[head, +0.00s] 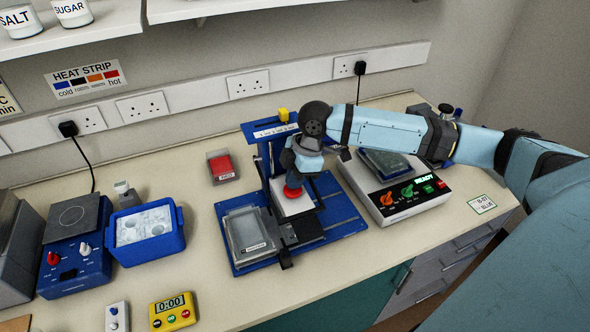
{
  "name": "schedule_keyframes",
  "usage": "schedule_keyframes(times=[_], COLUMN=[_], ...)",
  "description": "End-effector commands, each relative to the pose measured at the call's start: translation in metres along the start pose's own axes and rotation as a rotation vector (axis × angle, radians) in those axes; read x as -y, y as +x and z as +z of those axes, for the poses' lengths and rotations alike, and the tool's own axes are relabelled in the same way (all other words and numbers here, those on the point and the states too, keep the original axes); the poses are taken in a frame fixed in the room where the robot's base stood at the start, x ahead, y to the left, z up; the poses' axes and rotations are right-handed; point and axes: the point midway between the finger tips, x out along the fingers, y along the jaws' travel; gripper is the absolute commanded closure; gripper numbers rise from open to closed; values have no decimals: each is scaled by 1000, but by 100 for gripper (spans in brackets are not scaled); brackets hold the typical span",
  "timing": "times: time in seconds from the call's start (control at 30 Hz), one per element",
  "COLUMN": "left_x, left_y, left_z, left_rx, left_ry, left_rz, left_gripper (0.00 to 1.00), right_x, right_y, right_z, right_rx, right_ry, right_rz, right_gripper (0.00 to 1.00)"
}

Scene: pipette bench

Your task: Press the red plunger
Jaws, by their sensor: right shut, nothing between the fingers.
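The red plunger (292,191) is a small red knob above a white plate on the blue press stand (342,216), in the middle of the head view. My right gripper (295,178) points down directly over the plunger, with its fingers shut and empty. Its tips are at or just above the knob; I cannot tell whether they touch. The gripper and wrist hide the plunger's top and part of the stand behind. My left gripper is not in view.
A clear-lidded tray (249,234) sits on the stand's left. A white device (400,205) with coloured knobs stands close to the right, under my right arm. A blue tub (172,252), a red box (222,168) and a yellow timer (172,310) are to the left.

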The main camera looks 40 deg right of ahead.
Motion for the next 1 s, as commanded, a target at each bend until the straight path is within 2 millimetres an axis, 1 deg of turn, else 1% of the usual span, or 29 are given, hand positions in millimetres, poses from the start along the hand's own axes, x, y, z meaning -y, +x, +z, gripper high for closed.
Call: schedule_keyframes(times=[0.27,0.37,0.47,0.73,0.77,0.8,0.93,1.0], left_x=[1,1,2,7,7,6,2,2], left_y=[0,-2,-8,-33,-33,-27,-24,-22], left_z=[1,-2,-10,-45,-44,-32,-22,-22], left_rx=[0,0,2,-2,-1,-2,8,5], left_ry=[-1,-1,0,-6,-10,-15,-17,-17], left_rz=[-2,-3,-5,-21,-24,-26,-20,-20], left_gripper=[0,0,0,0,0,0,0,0], right_x=[1,2,2,2,2,1,1,1], right_y=[3,-1,-9,-45,-47,-50,-82,-97], right_z=[1,-1,-4,-20,-20,-17,-17,-17], right_rx=[2,2,1,1,1,0,0,1], right_ry=[-1,0,0,4,4,3,3,4], right_rz=[-5,-5,-5,1,3,6,7,7], right_gripper=[100,100,100,100,100,100,100,100])
